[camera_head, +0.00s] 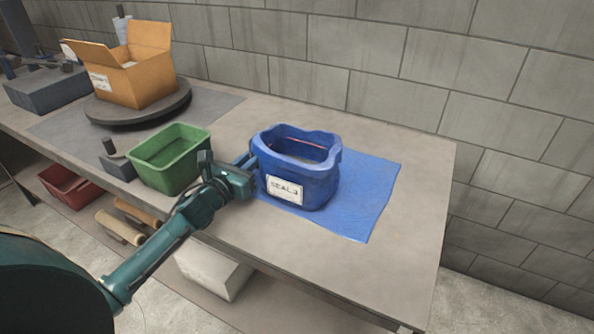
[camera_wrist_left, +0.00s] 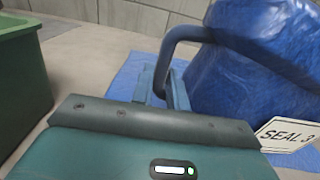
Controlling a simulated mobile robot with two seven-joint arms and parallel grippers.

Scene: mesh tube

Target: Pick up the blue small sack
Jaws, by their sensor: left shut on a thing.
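The blue small sack (camera_head: 322,186) has an open, wavy top and a white label reading "SEAL 3". It stands upright on a blue mat (camera_head: 378,190) on the table. My left gripper (camera_head: 252,168) is at the sack's left side, shut on it. In the left wrist view the fingers (camera_wrist_left: 165,88) meet a dark blue curved loop (camera_wrist_left: 190,34) at the side of the sack (camera_wrist_left: 250,75). The exact contact is small and partly hidden. My right gripper is not in view.
A green bin (camera_head: 168,165) stands close to the left of my left gripper. An open cardboard box (camera_head: 150,85) sits on a dark round turntable (camera_head: 135,113) at the back left. A block wall runs behind the table; the table's right end (camera_head: 425,205) is clear.

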